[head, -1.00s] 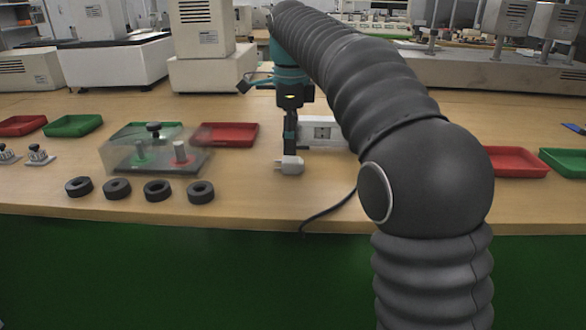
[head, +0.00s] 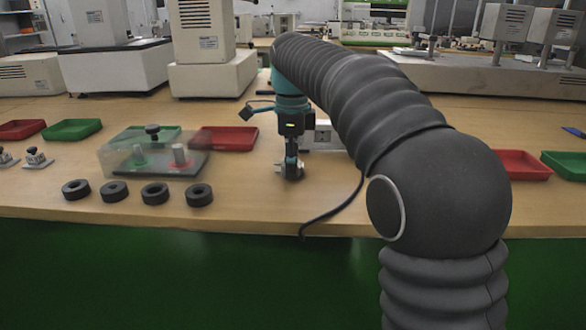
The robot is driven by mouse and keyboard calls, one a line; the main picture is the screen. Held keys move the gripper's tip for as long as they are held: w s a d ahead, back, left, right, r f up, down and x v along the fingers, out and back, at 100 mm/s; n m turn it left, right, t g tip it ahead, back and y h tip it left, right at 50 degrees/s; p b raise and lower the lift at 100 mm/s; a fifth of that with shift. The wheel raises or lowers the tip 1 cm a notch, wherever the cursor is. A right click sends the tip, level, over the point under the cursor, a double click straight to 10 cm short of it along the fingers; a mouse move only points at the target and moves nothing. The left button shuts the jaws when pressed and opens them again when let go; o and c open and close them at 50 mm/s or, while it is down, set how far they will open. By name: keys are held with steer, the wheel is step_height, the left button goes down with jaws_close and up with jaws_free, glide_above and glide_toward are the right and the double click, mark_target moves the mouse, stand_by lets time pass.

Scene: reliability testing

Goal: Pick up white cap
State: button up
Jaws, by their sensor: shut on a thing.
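My gripper (head: 290,172) points down, low over the wooden table, right of the clear-covered box. It is shut on a small pale thing that I take to be the white cap (head: 279,168). The dark fingers hide most of it, and only pale bits show beside the fingertips. I cannot tell whether it touches the table.
A clear-covered box (head: 153,158) with red and green posts stands to the left. Several black rings (head: 155,193) lie along the front. A white socket box (head: 324,135) stands behind my gripper. A black cable (head: 335,212) runs to the front edge. Red trays (head: 230,138) lie behind.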

steer(key=shift+r, duration=0.5)
step_height(320, 180, up, 4)
steer(key=shift+f+p, duration=0.15)
steer(key=shift+p, duration=0.55)
steer(key=s+d+r, duration=0.6)
steer(key=d, duration=0.3)
steer(key=shift+s+d+r, duration=0.15)
steer(key=shift+s+d, duration=0.05)
steer(key=shift+d, duration=0.2)
